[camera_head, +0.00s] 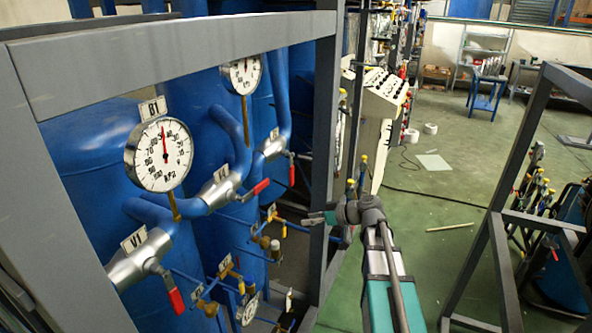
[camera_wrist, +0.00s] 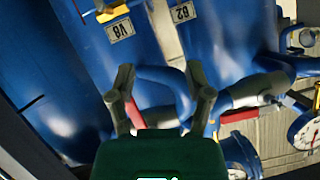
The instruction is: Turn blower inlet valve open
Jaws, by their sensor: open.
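Silver valves with red levers sit on blue pipes in the head view. The front valve V1 (camera_head: 140,258) has its red lever (camera_head: 177,301) hanging down; a second valve (camera_head: 218,190) has its lever (camera_head: 256,189) slanted, and a third valve (camera_head: 272,146) is behind. I cannot tell which is the blower inlet valve. My gripper (camera_head: 306,219) is right of these valves, by the frame post, pointing left. In the wrist view my gripper (camera_wrist: 159,72) is open, with a blue pipe bend beyond its fingers. A red lever (camera_wrist: 134,112) shows by the left finger, partly hidden.
Pressure gauges (camera_head: 159,154) and blue tanks (camera_head: 90,150) are at left. A control panel (camera_head: 384,93) stands behind my gripper. Another frame (camera_head: 500,190) is at right, with green floor between.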

